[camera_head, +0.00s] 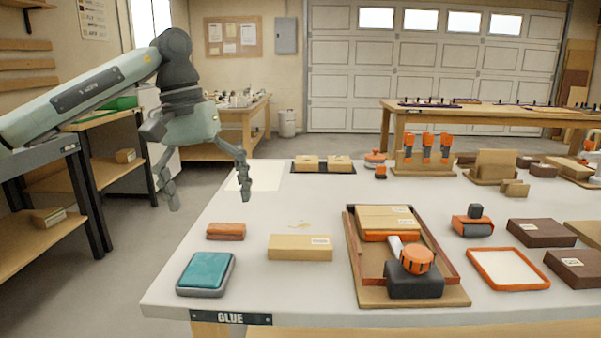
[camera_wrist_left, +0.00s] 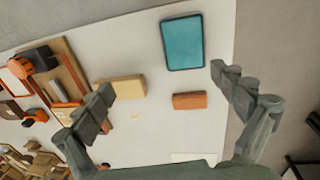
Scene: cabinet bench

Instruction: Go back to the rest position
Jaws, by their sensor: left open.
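My left gripper (camera_head: 208,200) hangs in the air off the left edge of the workbench (camera_head: 255,290), fingers spread and pointing down. Nothing is between its fingers. In the left wrist view the fingers (camera_wrist_left: 165,90) are wide apart above the bench top. An orange-brown block (camera_head: 226,231), a teal-topped box (camera_head: 206,273) and a tan box (camera_head: 300,247) lie on the bench in front of and below the gripper, apart from it. My right gripper does not show in either view.
A wooden tray (camera_head: 455,285) holds tan boxes and an orange-and-black tool (camera_head: 415,275). An orange-rimmed tray (camera_head: 508,268) and dark boxes (camera_head: 541,232) lie to the right. A shelf unit (camera_head: 85,200) stands at left, with open floor between it and the bench.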

